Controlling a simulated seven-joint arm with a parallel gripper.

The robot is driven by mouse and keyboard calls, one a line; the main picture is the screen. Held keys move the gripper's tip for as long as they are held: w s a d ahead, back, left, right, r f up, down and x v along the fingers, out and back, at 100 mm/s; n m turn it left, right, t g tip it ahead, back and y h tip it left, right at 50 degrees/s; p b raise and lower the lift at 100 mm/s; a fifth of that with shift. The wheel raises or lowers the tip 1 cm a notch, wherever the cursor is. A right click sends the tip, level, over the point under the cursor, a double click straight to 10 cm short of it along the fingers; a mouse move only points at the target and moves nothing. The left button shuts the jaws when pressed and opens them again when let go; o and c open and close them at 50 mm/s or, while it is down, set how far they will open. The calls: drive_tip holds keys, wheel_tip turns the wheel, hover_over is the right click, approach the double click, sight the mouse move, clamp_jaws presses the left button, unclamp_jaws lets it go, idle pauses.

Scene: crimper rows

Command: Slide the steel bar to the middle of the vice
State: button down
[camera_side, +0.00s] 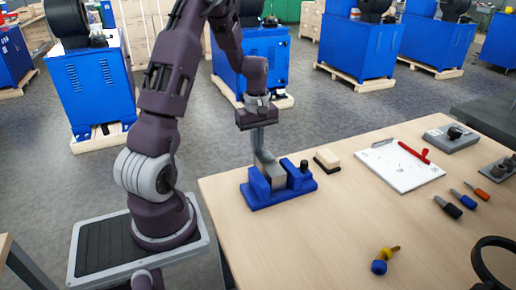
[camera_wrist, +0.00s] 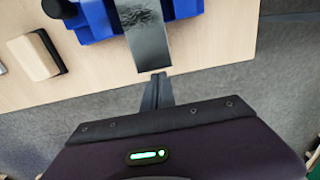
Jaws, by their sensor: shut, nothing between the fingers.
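The steel bar (camera_side: 265,160) is a flat grey piece lying at the blue vice (camera_side: 279,188) near the table's left edge. In the wrist view the bar (camera_wrist: 148,38) sticks out past the blue vice (camera_wrist: 95,20) towards my gripper. My gripper (camera_side: 257,149) points down at the bar's outer end, its fingers closed together and empty. In the wrist view the fingertips (camera_wrist: 158,78) sit right by the bar's near end; I cannot tell whether they touch it. The bar's far part is out of the wrist view.
A beige and black block (camera_side: 327,159) lies just right of the vice. A white sheet (camera_side: 405,166) with a red pen (camera_side: 414,152) lies farther right, with several small tools beyond. A blue and yellow item (camera_side: 384,261) lies near the front. The table's middle is clear.

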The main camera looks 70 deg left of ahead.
sight(264, 155)
drive_tip(key=shift+d, duration=0.4)
drive_tip(key=shift+d, duration=2)
